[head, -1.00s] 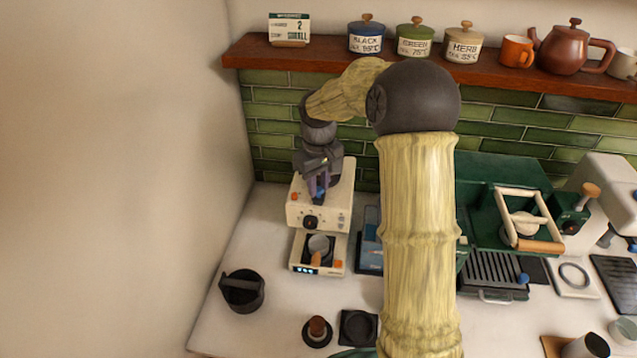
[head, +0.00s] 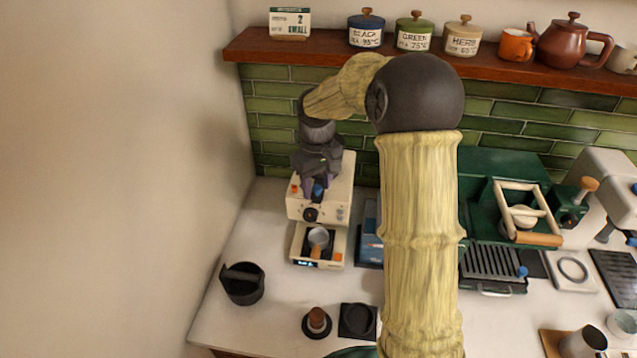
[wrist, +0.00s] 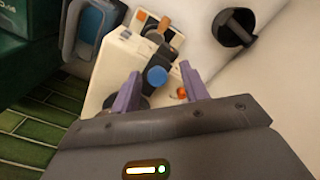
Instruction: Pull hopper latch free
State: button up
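A cream grinder (head: 335,197) stands at the back left of the counter, under my arm; it also shows in the wrist view (wrist: 115,65). A blue knob (wrist: 157,76), which looks like the hopper latch, sits on a dark stem at its top. My gripper (wrist: 160,87) is open. Its purple fingers stand on either side of the blue knob, with gaps to both. In the head view my gripper (head: 316,188) is over the grinder's top, and the blue knob (head: 318,190) shows partly between the fingers. The wrist hides part of the grinder's top.
A portafilter (head: 317,238) rests at the grinder's front. A blue container (head: 370,240) stands close to its right. A black knock bin (head: 242,284) is at the front left, beside the wall. A green-tiled wall (head: 275,125) and a wooden shelf (head: 330,55) are behind.

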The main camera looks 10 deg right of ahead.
jog(key=shift+w, duration=0.2)
notch_tip(320, 180, up, 17)
jog(key=b, duration=0.3)
jog(key=shift+s+r, duration=0.15)
jog(key=shift+r, duration=0.05)
jog(key=m+t+b, duration=0.1)
jog(key=m, duration=0.1)
send_near(316, 189)
jog(key=s+f, duration=0.3)
jog(key=s, duration=0.3)
jog(key=s+f+m+t+b, duration=0.1)
jog(key=s+f+m, duration=0.1)
jog(key=s+f, duration=1)
jog(key=shift+s+d+f+m+t+b, duration=0.25)
jog(key=shift+s+d+m+t+b, duration=0.15)
jog(key=shift+s, duration=0.4)
